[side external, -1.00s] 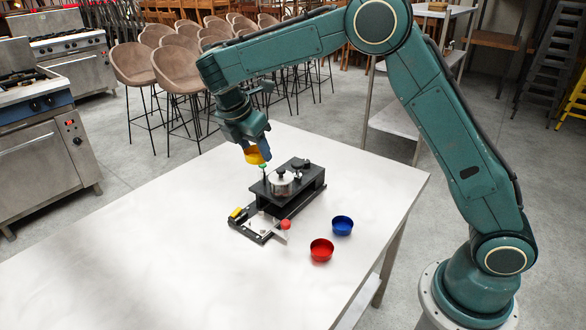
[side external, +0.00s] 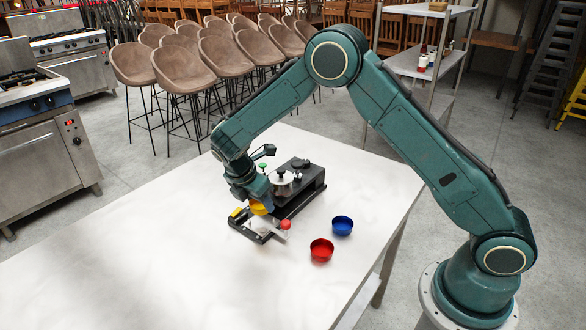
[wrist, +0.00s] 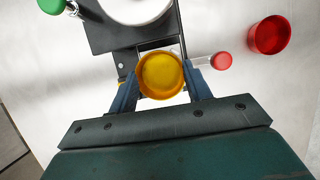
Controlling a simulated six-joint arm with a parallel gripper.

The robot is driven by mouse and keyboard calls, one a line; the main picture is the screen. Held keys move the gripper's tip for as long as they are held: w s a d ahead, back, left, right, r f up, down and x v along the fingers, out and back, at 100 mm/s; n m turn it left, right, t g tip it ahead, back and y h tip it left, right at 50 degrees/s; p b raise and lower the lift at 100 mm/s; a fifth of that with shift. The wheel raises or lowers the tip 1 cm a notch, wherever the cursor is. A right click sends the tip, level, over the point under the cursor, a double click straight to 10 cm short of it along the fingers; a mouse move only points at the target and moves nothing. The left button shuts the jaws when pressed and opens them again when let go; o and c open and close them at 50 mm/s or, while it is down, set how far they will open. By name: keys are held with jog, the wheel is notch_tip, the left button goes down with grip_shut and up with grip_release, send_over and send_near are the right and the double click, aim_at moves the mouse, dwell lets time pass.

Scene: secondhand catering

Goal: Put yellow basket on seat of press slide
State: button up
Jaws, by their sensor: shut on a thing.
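The yellow basket (wrist: 161,75) is a small round cup, held between the two blue fingers of my gripper (wrist: 160,88) in the wrist view. In the side view the basket (side external: 259,208) is just below my gripper (side external: 258,198), over the slide part of the press. The press (side external: 300,188) is a black block with a round metal pot on top. Its slide (side external: 262,234) is a low frame at the near left, with a red knob (side external: 286,225). The seat is mostly hidden under the basket and gripper, and I cannot tell whether the basket touches it.
A red bowl (side external: 321,250) and a blue bowl (side external: 342,226) stand on the table right of the press. A green knob (wrist: 52,5) sticks up by the press. The table (side external: 130,255) is clear at the left and front.

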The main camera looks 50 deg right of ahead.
aim_at(260, 213)
jog(key=shift+f, duration=0.25)
jog(key=shift+f, duration=2.05)
jog(key=shift+f, duration=0.15)
jog(key=o, duration=1)
jog(key=shift+c, duration=0.2)
jog(key=v, duration=1.2)
